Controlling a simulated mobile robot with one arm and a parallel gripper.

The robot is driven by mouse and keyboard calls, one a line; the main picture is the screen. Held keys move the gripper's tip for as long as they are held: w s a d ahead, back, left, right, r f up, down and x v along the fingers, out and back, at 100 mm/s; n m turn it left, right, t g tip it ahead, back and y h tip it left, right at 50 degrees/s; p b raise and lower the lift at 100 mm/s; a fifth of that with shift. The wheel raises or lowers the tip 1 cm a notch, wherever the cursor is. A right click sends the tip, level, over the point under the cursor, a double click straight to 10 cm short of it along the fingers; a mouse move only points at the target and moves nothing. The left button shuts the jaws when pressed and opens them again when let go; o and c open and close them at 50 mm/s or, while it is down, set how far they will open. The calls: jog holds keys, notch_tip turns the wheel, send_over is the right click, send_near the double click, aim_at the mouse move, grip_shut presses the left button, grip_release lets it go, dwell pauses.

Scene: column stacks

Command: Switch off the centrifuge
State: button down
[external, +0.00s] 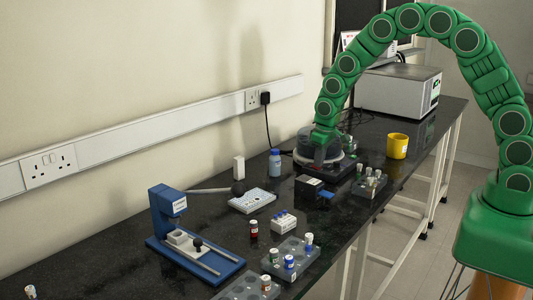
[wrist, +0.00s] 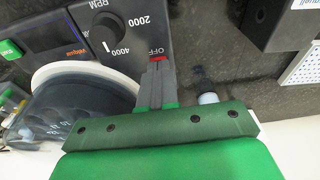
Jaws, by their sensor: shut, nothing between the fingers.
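The centrifuge (external: 318,158) stands on the black bench with a round, clear-looking top, below the end of my arm. The knob's white mark points near 4000. My gripper (wrist: 157,68) is shut and empty, its tips right at the red switch and covering part of it. I cannot tell whether they touch it. In the external view my gripper (external: 322,138) is over the centrifuge, its fingers not clear.
A blue bottle (external: 275,164) stands left of the centrifuge, and a dark box (external: 309,188) sits in front. A vial rack (external: 369,184) and a yellow mug (external: 397,146) are to the right. A grey machine (external: 397,92) stands behind.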

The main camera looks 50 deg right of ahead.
jog(key=shift+s+f, duration=0.15)
jog(key=shift+f, duration=0.7)
jog(key=shift+w+r, duration=0.5)
jog(key=shift+w, duration=0.2)
jog(key=shift+w+f, duration=0.1)
jog(key=shift+w, duration=0.1)
jog(key=shift+w+r, duration=0.35)
jog(key=shift+r, duration=0.15)
jog(key=s+r, duration=0.3)
jog(key=r, duration=1.1)
